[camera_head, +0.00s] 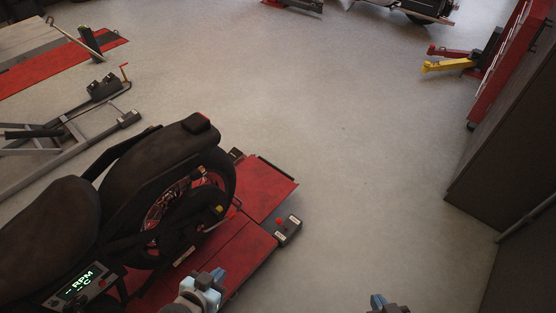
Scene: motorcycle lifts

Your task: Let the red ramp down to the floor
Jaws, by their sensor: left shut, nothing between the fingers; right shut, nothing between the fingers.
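The red ramp (265,188) is the end plate of a red motorcycle lift (240,254), in the lower middle of the head view. A seam divides it from the lift deck, and a dark strip runs along its far edge. I cannot tell whether that edge touches the floor. My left gripper (214,276) is shut and empty, in front of the near side of the deck and short of the ramp. My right gripper (378,300) is shut and empty at the bottom edge, over bare floor right of the lift. Its wrist is mostly cut off.
A dark motorcycle (165,165) stands on the lift and hides the ramp's left part. A small grey box with buttons (288,230) sits at the lift's right side. A dark cabinet (500,140) lines the right. The floor (360,150) between is clear.

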